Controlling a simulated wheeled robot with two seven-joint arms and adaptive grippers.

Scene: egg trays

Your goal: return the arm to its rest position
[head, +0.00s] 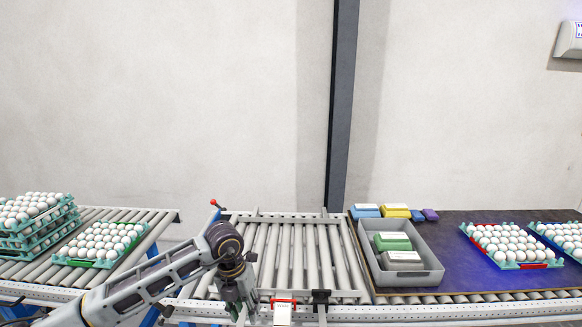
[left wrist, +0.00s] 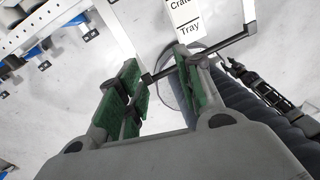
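My left arm comes in from the lower left of the head view. Its gripper (head: 237,308) points down at the near edge of the roller conveyor (head: 300,250), its tips partly cut off by the frame's bottom. In the left wrist view the green-padded fingers of the left gripper (left wrist: 160,88) stand apart with nothing between them. Beyond them are pale floor and a white sign (left wrist: 184,18) reading "Tray" in its lower part. My right gripper is not in view.
Stacked egg trays (head: 40,238) and a single egg tray (head: 72,262) sit on the left conveyor. A grey crate (head: 432,277) holds green and dark packages. Egg trays (head: 535,266) lie on the dark right surface (head: 450,225). The middle rollers are empty.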

